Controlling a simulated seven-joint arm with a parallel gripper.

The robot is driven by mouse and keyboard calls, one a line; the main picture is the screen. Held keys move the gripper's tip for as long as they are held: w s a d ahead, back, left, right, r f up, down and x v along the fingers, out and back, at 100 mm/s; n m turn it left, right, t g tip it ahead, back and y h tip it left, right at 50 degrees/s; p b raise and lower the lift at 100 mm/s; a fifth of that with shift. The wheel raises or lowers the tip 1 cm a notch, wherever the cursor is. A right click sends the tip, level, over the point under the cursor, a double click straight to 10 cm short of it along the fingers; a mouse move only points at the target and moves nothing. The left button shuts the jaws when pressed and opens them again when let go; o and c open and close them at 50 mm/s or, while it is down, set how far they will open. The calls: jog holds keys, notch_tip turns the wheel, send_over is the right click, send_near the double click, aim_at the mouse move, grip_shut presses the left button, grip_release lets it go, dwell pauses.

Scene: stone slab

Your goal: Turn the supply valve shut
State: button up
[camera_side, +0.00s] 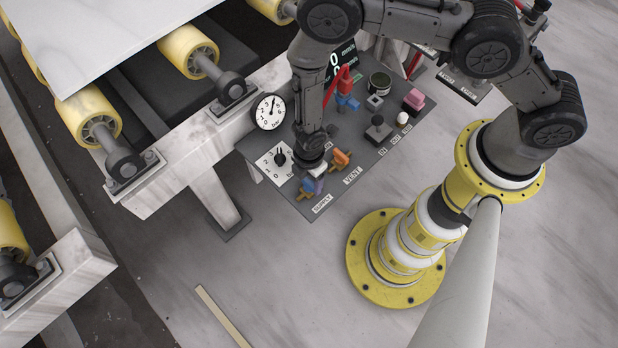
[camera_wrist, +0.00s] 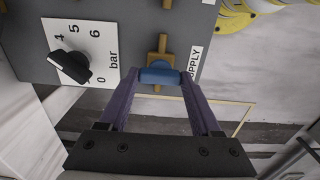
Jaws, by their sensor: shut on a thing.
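The supply valve shows in the wrist view as a blue handle (camera_wrist: 160,76) crossing a brass body (camera_wrist: 162,46), beside the SUPPLY label (camera_wrist: 194,62). In the side view its brass body (camera_side: 304,191) is at the near corner of the dark panel, partly hidden by my gripper (camera_side: 316,183). My gripper's purple fingers (camera_wrist: 161,78) lie on either side of the blue handle and are shut on it. The handle lies across the brass body in the wrist view.
An orange-handled valve (camera_side: 341,159) is close beside my gripper, by the VENT label (camera_side: 352,175). A regulator knob (camera_side: 281,158) on a white scale and a round gauge (camera_side: 269,112) are to the left. A joystick (camera_side: 378,130) and pink button (camera_side: 414,98) stand farther right.

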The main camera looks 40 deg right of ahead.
aim_at(309, 182)
jog(key=o, duration=1.4)
jog(key=shift+r, duration=1.55)
jog(key=shift+s+d+r, duration=1.35)
jog(key=shift+s+r, duration=0.3)
jog(key=shift+s, duration=0.25)
jog(key=shift+s+d+r, duration=1.3)
jog(key=shift+s+r, duration=0.35)
jog(key=shift+s, duration=0.3)
jog(key=shift+s+d+r, duration=1.35)
jog(key=shift+s+r, duration=0.3)
jog(key=shift+s, duration=0.25)
